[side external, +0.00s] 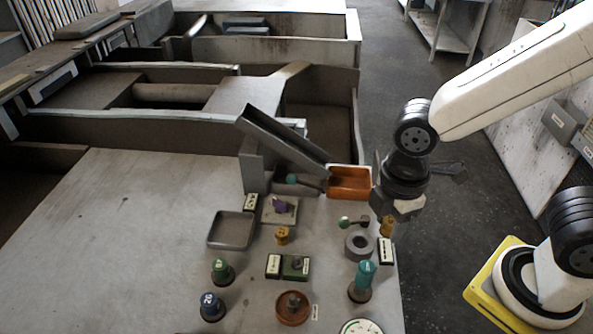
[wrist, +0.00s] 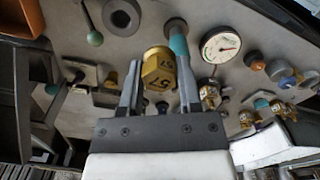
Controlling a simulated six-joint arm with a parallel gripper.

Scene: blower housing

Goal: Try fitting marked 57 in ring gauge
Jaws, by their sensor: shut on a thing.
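The brass hex fitting marked 57 (wrist: 158,72) is between the fingers of my gripper (wrist: 158,82) in the wrist view, its numbered faces toward the camera. My gripper (side external: 392,214) is shut on it; in the side view the yellow fitting (side external: 387,227) shows just below the jaws, above the bench's right edge. The grey ring gauge (side external: 359,245) lies on the bench to the lower left of the fitting in the side view. In the wrist view the ring gauge (wrist: 121,17) is beyond the fingertips, apart from the fitting, its round hole visible.
A green-knobbed lever (side external: 346,221) is beside the ring. A teal-handled plug (side external: 365,276) stands in front of it, and a dial gauge (side external: 360,327) is at the near edge. An orange bin (side external: 349,183) is behind. A shallow grey tray (side external: 232,230) lies left.

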